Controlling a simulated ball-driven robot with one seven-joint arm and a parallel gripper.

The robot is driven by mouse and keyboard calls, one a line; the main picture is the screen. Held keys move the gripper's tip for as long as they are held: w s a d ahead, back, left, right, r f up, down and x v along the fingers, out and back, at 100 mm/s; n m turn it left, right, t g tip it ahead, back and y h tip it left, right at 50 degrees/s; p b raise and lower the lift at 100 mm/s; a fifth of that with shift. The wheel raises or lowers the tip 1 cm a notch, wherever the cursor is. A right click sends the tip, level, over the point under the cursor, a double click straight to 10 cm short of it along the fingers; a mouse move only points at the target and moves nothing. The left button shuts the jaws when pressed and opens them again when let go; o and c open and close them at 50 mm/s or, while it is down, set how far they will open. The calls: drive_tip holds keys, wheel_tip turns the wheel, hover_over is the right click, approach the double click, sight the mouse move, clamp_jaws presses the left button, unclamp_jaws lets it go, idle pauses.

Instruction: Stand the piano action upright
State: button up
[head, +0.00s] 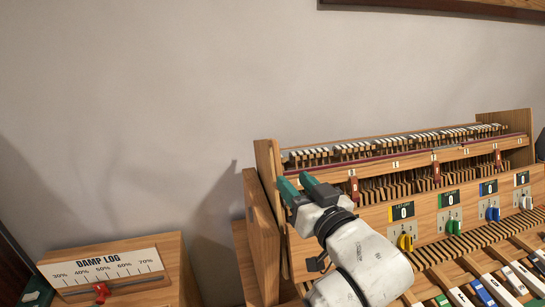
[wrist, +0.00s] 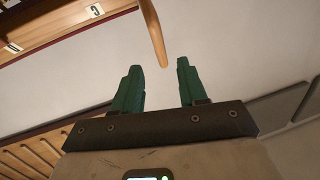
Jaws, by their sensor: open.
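The piano action (head: 400,185), a long wooden frame with rows of hammers, a dark red rail and numbered tags, spans the back of the wooden case in the head view. It looks tilted back, but I cannot tell its exact lean. My gripper (head: 299,186) is open, with green fingers, near the action's left end. In the wrist view, the gap of my gripper (wrist: 155,82) is empty. A wooden bar (wrist: 153,33) ends just beyond the fingertips, apart from them. Part of the action's lower left is hidden behind my arm.
Below the action, the case carries counters with coloured knobs, including a yellow one (head: 405,242) and a green one (head: 453,226). Keys (head: 490,290) fill the lower right. A damp log box (head: 105,270) with a red slider stands at left. Bare wall lies behind.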

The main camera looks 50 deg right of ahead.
sight(279, 164)
drive_tip(key=shift+b+x, duration=0.3)
drive_tip(key=shift+x, duration=0.9)
drive_tip(key=b, duration=0.2)
drive_tip(key=shift+w+d+f+b, duration=0.2)
drive_tip(key=shift+w+b, duration=0.2)
drive_tip(key=b+x, duration=0.1)
drive_tip(key=b, duration=0.5)
drive_tip(key=shift+w+d, duration=0.15)
drive_tip(key=shift+w, duration=0.1)
drive_tip(key=shift+w+r+b, duration=0.15)
drive_tip(key=shift+b, duration=0.15)
drive_tip(key=shift+p+x, duration=0.75)
drive_tip(key=shift+x, duration=1.9)
drive_tip(key=shift+r, duration=0.15)
drive_tip(key=shift+c, duration=0.2)
clamp_jaws()
